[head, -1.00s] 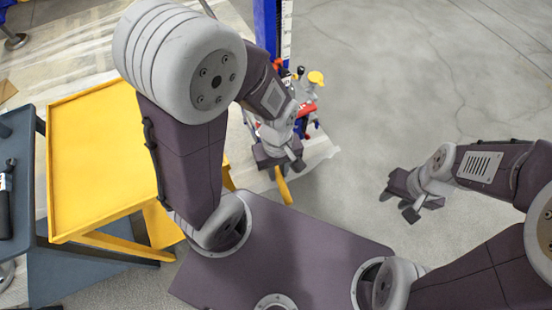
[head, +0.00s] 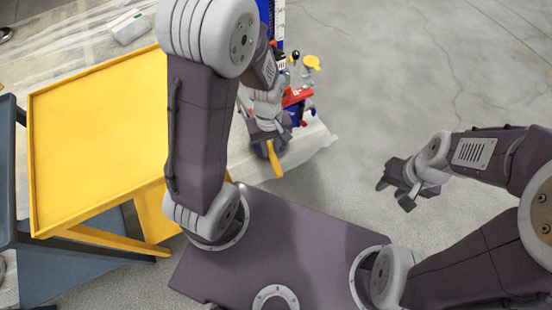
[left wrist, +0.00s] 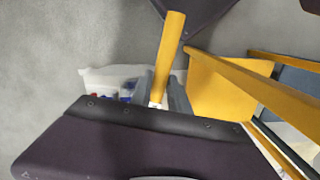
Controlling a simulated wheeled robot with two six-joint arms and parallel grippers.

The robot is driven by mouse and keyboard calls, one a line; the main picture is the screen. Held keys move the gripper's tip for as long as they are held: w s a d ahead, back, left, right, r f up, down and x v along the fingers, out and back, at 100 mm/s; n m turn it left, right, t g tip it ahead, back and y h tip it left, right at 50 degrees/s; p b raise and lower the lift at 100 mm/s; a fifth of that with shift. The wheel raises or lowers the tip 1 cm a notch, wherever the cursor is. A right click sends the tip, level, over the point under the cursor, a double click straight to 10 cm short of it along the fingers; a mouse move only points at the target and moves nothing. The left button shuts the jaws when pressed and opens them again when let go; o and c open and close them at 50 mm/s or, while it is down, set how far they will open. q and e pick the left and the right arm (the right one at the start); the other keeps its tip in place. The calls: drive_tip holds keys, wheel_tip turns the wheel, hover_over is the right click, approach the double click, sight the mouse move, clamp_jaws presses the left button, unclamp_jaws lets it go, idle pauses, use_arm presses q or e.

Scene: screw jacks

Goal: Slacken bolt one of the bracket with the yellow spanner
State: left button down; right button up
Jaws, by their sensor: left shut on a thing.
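My left gripper (head: 272,141) is shut on the yellow spanner (head: 273,160). In the left wrist view the spanner's handle (left wrist: 168,55) sticks out from between the fingers, and its head end is hidden. The gripper is in front of the fixture at the foot of the blue post (head: 265,12), which has a red part (head: 296,96) and a yellow knob (head: 312,62). The bracket and bolt one cannot be made out, partly hidden behind my left arm. My right gripper (head: 393,192) is open and empty over the floor.
A small white box (head: 129,27) lies at the upper left. The floor on the right is clear.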

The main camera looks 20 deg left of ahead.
use_arm(q)
drive_tip(key=w+a, duration=0.1)
drive_tip(key=w+a+b, duration=0.1)
drive_tip(key=w, duration=0.1)
drive_tip(key=shift+w+a+f, duration=0.25)
drive_tip(key=shift+a+f, duration=0.15)
drive_tip(key=shift+s+a+r+m+p, duration=0.1)
drive_tip(key=shift+s+a+m+p, duration=0.1)
drive_tip(key=shift+s+a+m, duration=0.4)
drive_tip(key=shift+s+a+m+p, duration=0.2)
drive_tip(key=shift+s+a+m, duration=0.15)
drive_tip(key=shift+a+m, duration=0.4)
drive_tip(key=shift+s+a+r+m+p, duration=0.1)
drive_tip(key=shift+s+a+m+p, duration=0.1)
drive_tip(key=shift+s+a+m, duration=0.5)
drive_tip(key=shift+w+a, duration=0.15)
drive_tip(key=shift+w, duration=0.1)
drive_tip(key=shift+f+b, duration=0.35)
drive_tip(key=shift+f, duration=0.6)
